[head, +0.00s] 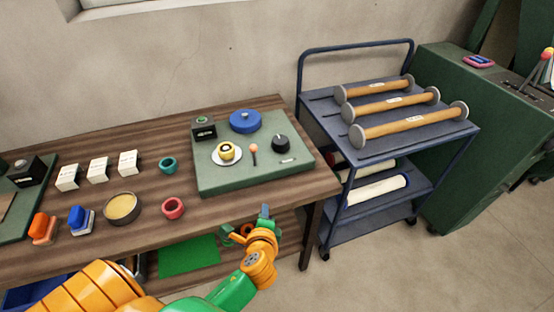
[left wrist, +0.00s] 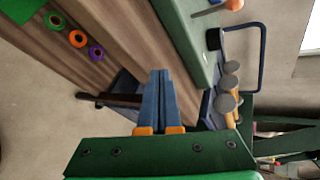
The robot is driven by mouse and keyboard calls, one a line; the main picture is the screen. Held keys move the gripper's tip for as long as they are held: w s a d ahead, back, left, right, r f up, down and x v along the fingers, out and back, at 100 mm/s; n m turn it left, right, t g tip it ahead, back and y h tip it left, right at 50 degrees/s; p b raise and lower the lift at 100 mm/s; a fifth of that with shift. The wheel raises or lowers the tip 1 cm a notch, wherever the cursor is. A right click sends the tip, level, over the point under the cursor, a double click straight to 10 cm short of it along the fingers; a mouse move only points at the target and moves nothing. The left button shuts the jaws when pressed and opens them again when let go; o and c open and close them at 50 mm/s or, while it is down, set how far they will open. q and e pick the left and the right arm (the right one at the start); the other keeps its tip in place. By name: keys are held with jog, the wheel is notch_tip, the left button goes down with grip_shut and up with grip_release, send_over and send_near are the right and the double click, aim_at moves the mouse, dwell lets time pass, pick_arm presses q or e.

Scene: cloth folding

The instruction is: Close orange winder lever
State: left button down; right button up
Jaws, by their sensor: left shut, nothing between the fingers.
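A small lever with an orange knob (head: 253,149) stands on the green board (head: 212,187) on the wooden table, between a yellow round piece (head: 228,151) and a black knob (head: 281,143). An orange knob on a stick (left wrist: 233,4), probably this lever, is cut off at the top of the left wrist view. My left gripper (head: 265,211) is in front of the table's front edge, below and apart from the lever. In the left wrist view its two blue-grey fingers (left wrist: 162,75) are together with nothing between them. My right gripper is in neither view.
A blue round piece (head: 245,121) and a dark box (head: 203,127) are also on the board. Teal (head: 168,165) and red (head: 173,208) rings lie left of it. A blue cart (head: 325,118) with several rollers stands right of the table. Floor in front of the cart is clear.

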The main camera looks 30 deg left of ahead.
aim_at(254, 157)
pick_arm(q)
jog(key=w+r+m+t+y, duration=0.1)
jog(key=w+r+m+t, duration=0.1)
jog(key=r, duration=0.4)
jog(key=shift+w+r+m+t+y, duration=0.35)
jog(key=shift+w+m, duration=0.3)
jog(key=shift+m, duration=0.35)
jog(key=b+x, duration=0.1)
jog(key=x, duration=0.8)
jog(key=shift+w+a+f, duration=0.15)
jog(key=shift+w+f, duration=0.05)
jog(key=shift+w, duration=0.05)
jog(key=a+r+p, duration=0.2)
jog(key=a, duration=0.1)
jog(key=shift+w, duration=0.2)
jog(key=shift+s+a+p, duration=0.15)
jog(key=shift+a+p, duration=0.2)
jog(key=shift+a, duration=0.05)
jog(key=shift+f, duration=0.1)
